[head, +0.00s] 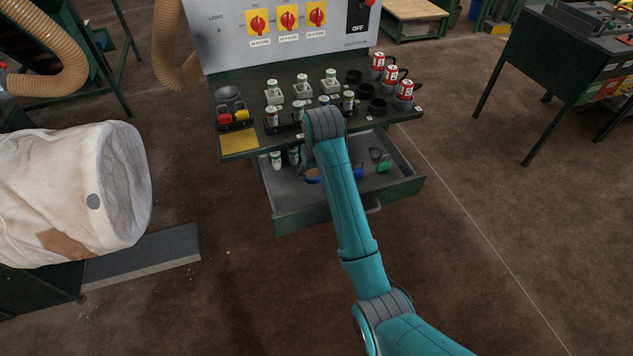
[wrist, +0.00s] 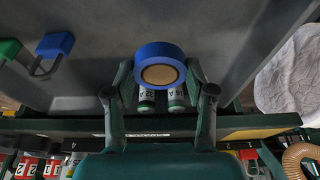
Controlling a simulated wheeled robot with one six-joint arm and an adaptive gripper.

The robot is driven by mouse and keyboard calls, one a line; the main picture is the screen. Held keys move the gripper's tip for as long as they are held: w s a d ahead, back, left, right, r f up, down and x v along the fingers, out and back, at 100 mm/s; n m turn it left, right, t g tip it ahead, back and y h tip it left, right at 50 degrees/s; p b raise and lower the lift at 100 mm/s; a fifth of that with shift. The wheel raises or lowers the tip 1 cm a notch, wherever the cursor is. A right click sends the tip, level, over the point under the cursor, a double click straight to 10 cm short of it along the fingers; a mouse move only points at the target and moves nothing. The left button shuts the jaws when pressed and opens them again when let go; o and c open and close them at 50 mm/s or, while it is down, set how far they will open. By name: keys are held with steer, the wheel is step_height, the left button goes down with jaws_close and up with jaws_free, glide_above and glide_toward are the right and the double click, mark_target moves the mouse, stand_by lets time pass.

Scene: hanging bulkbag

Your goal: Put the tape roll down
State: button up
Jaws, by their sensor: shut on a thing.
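The blue tape roll (wrist: 160,52) with its tan core sits between the fingertips of my gripper (wrist: 160,72) in the wrist view. My gripper is shut on it, one finger on each side. In the head view the tape roll (head: 312,179) shows partly, beside my arm, over the open grey drawer (head: 345,205). Two white-and-green fuses (wrist: 175,99) show just behind the roll in the wrist view, partly covered by it. I cannot tell whether the roll touches the drawer floor.
The drawer also holds a blue padlock (wrist: 53,45) and a green padlock (wrist: 9,49). Fuses, red-labelled cylinders (head: 404,89) and black cups crowd the shelf above the drawer. Bare drawer floor lies around the padlocks.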

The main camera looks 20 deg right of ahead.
mark_target(314, 191)
steer(key=shift+f, duration=2.7)
steer(key=shift+f, duration=0.1)
steer(key=o, duration=1.1)
steer(key=shift+c, duration=0.2)
